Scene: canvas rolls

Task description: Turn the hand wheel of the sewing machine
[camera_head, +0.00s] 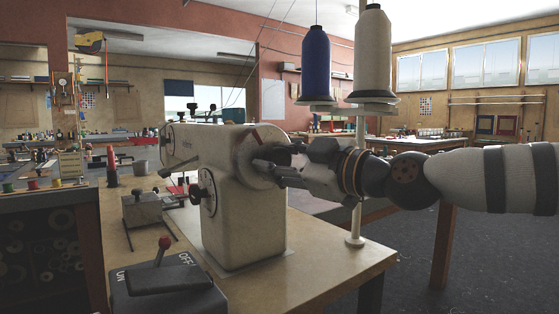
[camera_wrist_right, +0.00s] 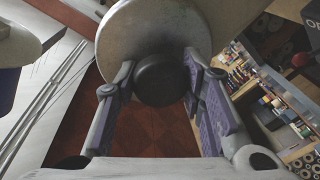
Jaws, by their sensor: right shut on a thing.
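The beige sewing machine (camera_head: 222,215) stands on a wooden table. Its pale round hand wheel (camera_head: 249,150) is at the end of the machine facing my right arm. In the right wrist view the hand wheel (camera_wrist_right: 150,28) fills the top middle, with a dark round hub (camera_wrist_right: 160,80) at its centre. My right gripper (camera_head: 268,168) reaches in from the right and is shut on the hand wheel. Its fingers (camera_wrist_right: 161,95) lie on either side of the dark hub; the exact contact is partly hidden. My left gripper is not in view.
A thread stand with a blue cone (camera_head: 314,65) and a white cone (camera_head: 372,55) rises behind my right gripper. A dark ON/OFF switch box (camera_head: 170,290) with a red-knobbed lever is at the table's front. Bare tabletop (camera_head: 320,260) lies right of the machine.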

